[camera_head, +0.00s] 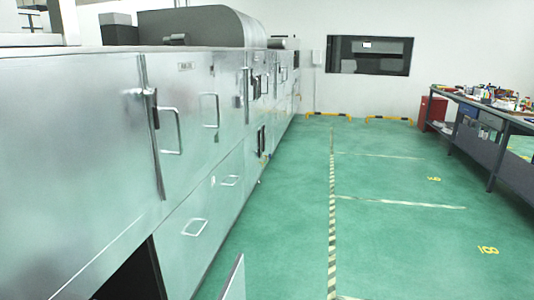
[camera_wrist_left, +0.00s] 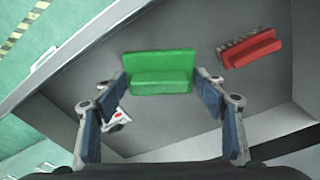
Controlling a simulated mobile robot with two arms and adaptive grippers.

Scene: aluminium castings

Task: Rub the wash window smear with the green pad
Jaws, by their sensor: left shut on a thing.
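The green pad (camera_wrist_left: 158,82) is in the left wrist view, a block with a raised back part. My left gripper (camera_wrist_left: 160,84) is shut on it, with one blue finger at each end of the pad. Below it is a grey compartment floor (camera_wrist_left: 185,130); I cannot tell how far below. Neither gripper shows in the head view, and my right gripper is in no view. I cannot make out a wash window or a smear in either view.
A red brush (camera_wrist_left: 252,48) and a small white item with a red mark (camera_wrist_left: 118,120) lie in the compartment. Metal cabinets (camera_head: 80,140) line the left, with a dark opening (camera_head: 130,278) low down. A cluttered workbench (camera_head: 500,115) stands right. The green floor (camera_head: 390,230) between is clear.

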